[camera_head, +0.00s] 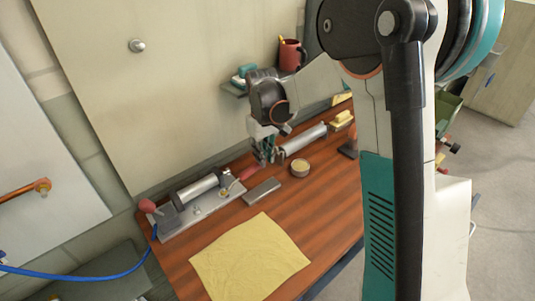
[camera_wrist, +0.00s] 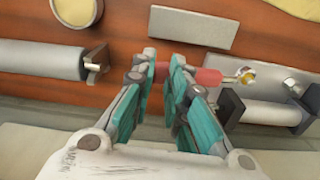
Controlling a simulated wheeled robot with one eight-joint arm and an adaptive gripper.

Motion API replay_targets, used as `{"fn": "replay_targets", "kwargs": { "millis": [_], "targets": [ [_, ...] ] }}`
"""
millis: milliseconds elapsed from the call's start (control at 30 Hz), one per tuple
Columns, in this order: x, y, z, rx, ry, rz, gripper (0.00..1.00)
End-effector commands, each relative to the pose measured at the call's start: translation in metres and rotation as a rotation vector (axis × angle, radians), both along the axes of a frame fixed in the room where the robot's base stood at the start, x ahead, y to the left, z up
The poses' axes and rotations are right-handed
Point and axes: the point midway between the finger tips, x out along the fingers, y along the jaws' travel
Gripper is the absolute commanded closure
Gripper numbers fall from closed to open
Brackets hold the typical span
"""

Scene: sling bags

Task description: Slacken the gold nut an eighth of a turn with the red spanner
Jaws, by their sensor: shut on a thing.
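The red spanner (camera_wrist: 208,77) is held in my gripper (camera_wrist: 162,72), between its teal fingers. Its red handle points right in the wrist view, and its pale head lies at the gold nut (camera_wrist: 247,76). The head looks to be around the nut, but how fully it is seated is too small to tell. In the head view the spanner (camera_head: 249,173) slopes down left from my gripper (camera_head: 264,158) towards the metal fixture (camera_head: 170,228). The nut is tiny there, near the fixture's right end. The fingers hide part of the handle.
A grey block (camera_head: 262,191) and a round tin (camera_head: 300,168) lie close to my gripper. A grey cylinder (camera_head: 302,140) is behind it. A yellow cloth (camera_head: 250,258) covers the front of the wooden bench (camera_head: 325,210). A shelf with a red mug (camera_head: 290,55) is above.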

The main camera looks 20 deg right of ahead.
Motion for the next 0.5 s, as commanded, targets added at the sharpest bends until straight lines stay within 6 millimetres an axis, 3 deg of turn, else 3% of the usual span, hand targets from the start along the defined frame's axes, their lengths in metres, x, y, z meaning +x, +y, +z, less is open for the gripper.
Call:
{"fn": "replay_targets", "kwargs": {
  "millis": [33,167,500],
  "targets": [
    [-0.005,0.019,0.001,0.031,0.012,0.022,1.0],
    [-0.007,0.017,0.002,0.035,0.011,0.012,1.0],
    [-0.051,-0.027,0.038,0.206,0.008,-0.333,1.0]
  ]
}}
